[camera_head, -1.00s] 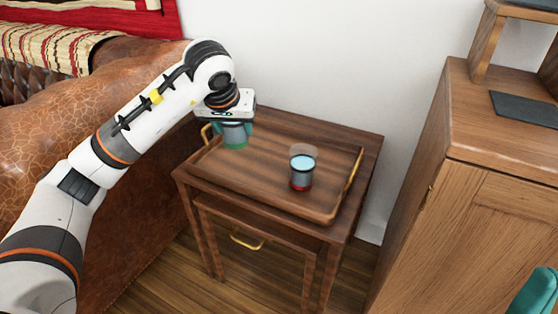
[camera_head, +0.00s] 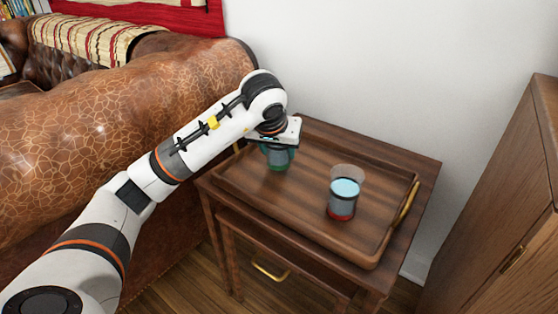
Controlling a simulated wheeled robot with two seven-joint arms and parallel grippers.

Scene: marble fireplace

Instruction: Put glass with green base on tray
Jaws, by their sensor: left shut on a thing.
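The glass with green base (camera_head: 278,163) is upright at the left part of the wooden tray (camera_head: 283,224) in the head view. My left gripper (camera_head: 279,150) is shut on this glass from above, and its fingers hide part of it. The glass base appears at the tray surface; I cannot tell whether it touches. The tray has raised edges and a brass handle at its right end, and lies on a small wooden table. My right gripper is not in view.
A glass with a red base (camera_head: 343,192) and pale blue contents stands on the tray to the right. A brown leather sofa (camera_head: 120,110) borders the table (camera_head: 428,172) on the left. A wooden cabinet (camera_head: 510,215) stands at the right.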

